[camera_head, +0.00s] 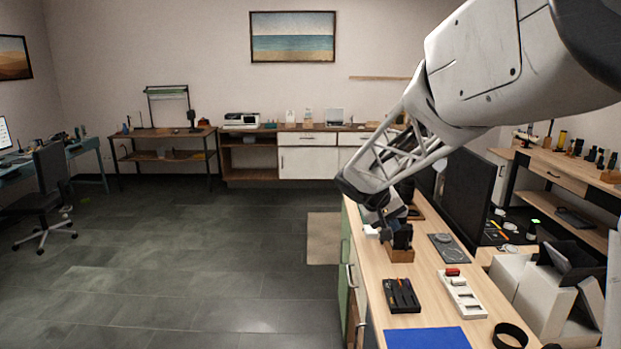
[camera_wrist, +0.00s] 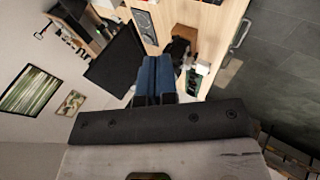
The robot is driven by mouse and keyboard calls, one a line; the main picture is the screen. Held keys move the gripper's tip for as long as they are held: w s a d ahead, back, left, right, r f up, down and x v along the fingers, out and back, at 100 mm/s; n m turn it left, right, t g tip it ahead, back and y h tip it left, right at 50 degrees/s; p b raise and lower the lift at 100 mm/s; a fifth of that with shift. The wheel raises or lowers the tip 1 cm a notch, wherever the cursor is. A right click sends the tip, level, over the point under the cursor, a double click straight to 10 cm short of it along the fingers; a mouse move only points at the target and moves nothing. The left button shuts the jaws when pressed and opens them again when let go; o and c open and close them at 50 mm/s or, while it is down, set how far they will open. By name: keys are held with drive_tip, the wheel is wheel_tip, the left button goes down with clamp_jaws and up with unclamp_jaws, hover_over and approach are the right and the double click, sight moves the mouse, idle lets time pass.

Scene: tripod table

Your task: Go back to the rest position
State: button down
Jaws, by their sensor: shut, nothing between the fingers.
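My gripper (camera_head: 384,232) is at the far end of my white arm, above the left edge of the wooden counter (camera_head: 428,296) in the head view. In the wrist view the two blue fingers (camera_wrist: 153,74) are together with nothing between them. A small wooden holder with dark items (camera_head: 401,250) stands right beside or just below the gripper in the head view; I cannot tell if they touch. My arm hides part of the counter's far end.
On the counter are a black tray (camera_head: 401,295), a white strip tray (camera_head: 462,294), a blue mat (camera_head: 427,338), a black ring (camera_head: 509,336) and a grey panel (camera_head: 449,249). A dark monitor (camera_head: 467,197) stands along the right side. The floor (camera_head: 200,270) to the left is open.

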drive_tip(key=s+a+y, duration=0.1)
drive_tip(key=s+y, duration=0.2)
drive_tip(key=s, duration=1.7)
drive_tip(key=s+a+f+m+y, duration=0.1)
drive_tip(key=s+y, duration=0.2)
drive_tip(key=s, duration=1.7)
drive_tip(key=shift+s+a+y, duration=0.15)
drive_tip(key=shift+a+y, duration=0.15)
drive_tip(key=shift+y, duration=0.1)
drive_tip(key=c, duration=1.8)
unclamp_jaws()
